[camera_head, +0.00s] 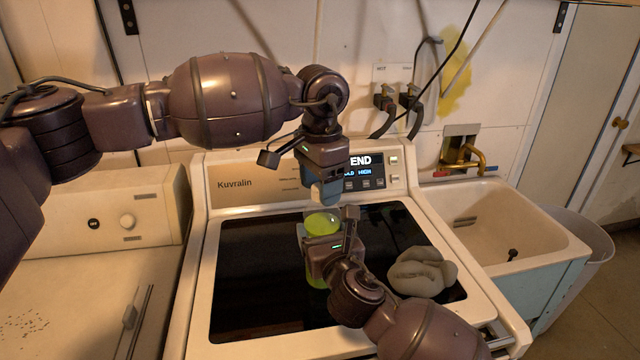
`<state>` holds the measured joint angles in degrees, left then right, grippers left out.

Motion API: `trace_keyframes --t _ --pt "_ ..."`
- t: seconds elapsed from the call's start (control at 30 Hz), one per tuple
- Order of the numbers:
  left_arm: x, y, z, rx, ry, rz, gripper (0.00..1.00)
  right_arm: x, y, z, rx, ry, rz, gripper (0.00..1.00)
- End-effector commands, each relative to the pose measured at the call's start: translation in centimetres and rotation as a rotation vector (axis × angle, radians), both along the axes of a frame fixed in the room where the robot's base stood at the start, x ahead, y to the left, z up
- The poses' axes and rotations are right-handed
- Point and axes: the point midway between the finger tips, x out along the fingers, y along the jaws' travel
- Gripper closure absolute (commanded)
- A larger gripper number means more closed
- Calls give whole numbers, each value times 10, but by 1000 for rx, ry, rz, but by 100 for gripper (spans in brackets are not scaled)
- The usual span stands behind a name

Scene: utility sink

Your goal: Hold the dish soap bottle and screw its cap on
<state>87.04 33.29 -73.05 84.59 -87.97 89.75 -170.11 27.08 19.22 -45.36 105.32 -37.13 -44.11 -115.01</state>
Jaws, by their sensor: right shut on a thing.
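The dish soap bottle (322,223) stands over the dark washer lid, with bright green at its top and again below my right gripper. My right gripper (321,240) is shut on the bottle from the front, and its jaws and wrist hide the bottle's middle. My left gripper (319,192) points down just above the bottle's top, with a small gap between them. A pale, small piece shows at its tip. I cannot tell if this is a fingertip or the cap, or whether the jaws are open. I cannot make out the cap for certain.
A grey crumpled cloth (422,272) lies on the washer lid (255,270), right of my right gripper. The washer's control panel (362,172) rises behind. A utility sink (510,225) with a brass tap (462,160) is at right. The lid's left side is clear.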

Motion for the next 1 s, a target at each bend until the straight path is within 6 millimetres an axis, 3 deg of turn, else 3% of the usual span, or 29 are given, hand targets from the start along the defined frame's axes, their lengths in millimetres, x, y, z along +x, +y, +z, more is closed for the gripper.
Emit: trace_keyframes --t 0.37,0.73,1.0 --pt "0 0 2 1 0 2 37 0 0 -1 -1 2 0 91" --pt "0 1 40 1 0 3 37 0 0 -1 -1 2 0 91" --pt "0 1 44 1 1 3 37 0 0 -1 -1 2 0 91"
